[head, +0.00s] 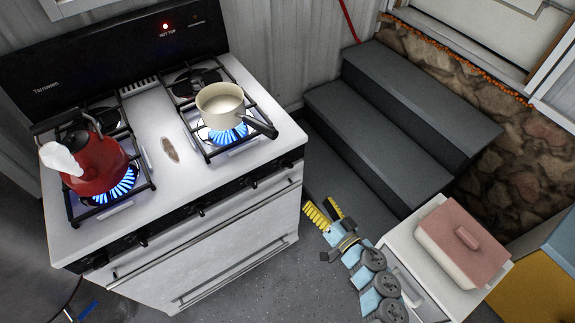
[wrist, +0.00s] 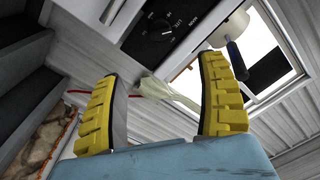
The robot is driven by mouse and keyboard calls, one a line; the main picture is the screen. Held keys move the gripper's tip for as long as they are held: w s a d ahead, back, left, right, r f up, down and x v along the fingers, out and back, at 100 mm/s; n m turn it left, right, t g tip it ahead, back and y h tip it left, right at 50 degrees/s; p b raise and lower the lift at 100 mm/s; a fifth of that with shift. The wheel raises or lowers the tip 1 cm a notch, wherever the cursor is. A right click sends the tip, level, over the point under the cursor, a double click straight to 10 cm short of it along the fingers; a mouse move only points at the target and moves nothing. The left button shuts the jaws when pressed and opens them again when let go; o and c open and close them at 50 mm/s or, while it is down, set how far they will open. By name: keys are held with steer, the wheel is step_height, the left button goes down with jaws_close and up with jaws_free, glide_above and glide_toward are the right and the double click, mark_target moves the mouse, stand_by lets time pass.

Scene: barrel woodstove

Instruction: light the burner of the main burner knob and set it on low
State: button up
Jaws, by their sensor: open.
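The white stove (head: 150,200) stands at left with black knobs along its front edge. In the wrist view a round black knob (wrist: 160,27) shows on a dark plate with white markings; its exact setting is too small to read. Blue flames (head: 228,135) burn under the cream pot (head: 219,105), and blue flames (head: 115,190) burn under the red kettle (head: 97,160). I see no flame at the back burners. My gripper (head: 322,207), with yellow fingers, is open and empty, right of the stove front and apart from it. In the wrist view its spread fingers (wrist: 162,68) are short of the knob.
Dark grey steps (head: 375,120) rise right of the stove. A white cabinet (head: 400,265) with a pink lidded box (head: 463,240) stands beside my arm at lower right. The pot handle (head: 260,124) juts over the stove's right side. Floor is clear before the stove.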

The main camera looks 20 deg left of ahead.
mark_target(289, 168)
steer(key=b+x, duration=0.3)
steer(key=x, duration=1.3)
steer(key=shift+a+f+b, duration=0.1)
steer(key=shift+a+b, duration=0.05)
steer(key=shift+b, duration=0.15)
steer(key=c, duration=1.2)
